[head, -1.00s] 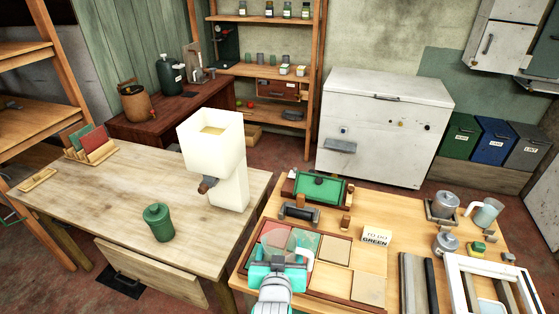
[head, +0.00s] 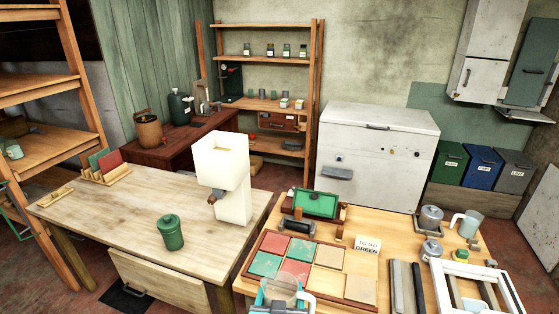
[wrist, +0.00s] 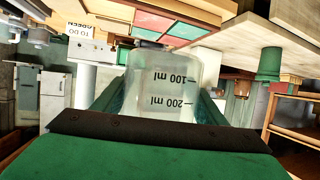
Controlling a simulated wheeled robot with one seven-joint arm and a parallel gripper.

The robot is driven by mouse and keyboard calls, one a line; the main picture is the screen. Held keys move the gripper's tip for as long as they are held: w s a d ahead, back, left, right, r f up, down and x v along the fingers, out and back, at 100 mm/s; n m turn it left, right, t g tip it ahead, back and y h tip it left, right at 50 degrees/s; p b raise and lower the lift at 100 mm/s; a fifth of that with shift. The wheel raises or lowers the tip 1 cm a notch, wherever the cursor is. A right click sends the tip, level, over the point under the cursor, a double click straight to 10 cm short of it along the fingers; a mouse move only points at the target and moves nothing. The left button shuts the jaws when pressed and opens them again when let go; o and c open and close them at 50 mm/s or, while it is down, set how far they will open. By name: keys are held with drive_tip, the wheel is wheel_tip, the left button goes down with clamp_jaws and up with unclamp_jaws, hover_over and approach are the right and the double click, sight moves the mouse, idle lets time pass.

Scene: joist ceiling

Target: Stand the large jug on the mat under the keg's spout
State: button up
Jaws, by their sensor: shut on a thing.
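My gripper (head: 283,292) is at the bottom edge of the head view, by the near edge of the right-hand table. It is shut on a clear measuring jug (wrist: 165,80) with 100 ml and 200 ml marks, which looks upside down in the wrist view. The jug's white handle shows in the head view. The brown keg (head: 149,130) stands on the dark red desk at the back left, far from my gripper. Its spout is small and dark, and I cannot make out a mat under it. Another clear jug (head: 467,224) stands at the right of the table.
A pale wooden table (head: 120,215) with a white machine (head: 232,180) and a green canister (head: 170,233) lies between me and the keg. A dark container (head: 180,107) stands beside the keg. A tray of coloured tiles (head: 328,257) is just beyond my gripper.

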wheel_tip(320, 180, down, 16)
drive_tip(key=w, duration=0.2)
drive_tip(key=s+f, duration=0.3)
drive_tip(key=f, duration=0.5)
drive_tip(key=s+f+y, duration=0.1)
drive_tip(key=s+f, duration=0.3)
drive_tip(key=f, duration=0.5)
drive_tip(key=shift+s+a+n, duration=0.25)
drive_tip(key=shift+n, duration=0.15)
drive_tip(key=shift+w+d, duration=0.1)
drive_tip(key=shift+d, duration=0.05)
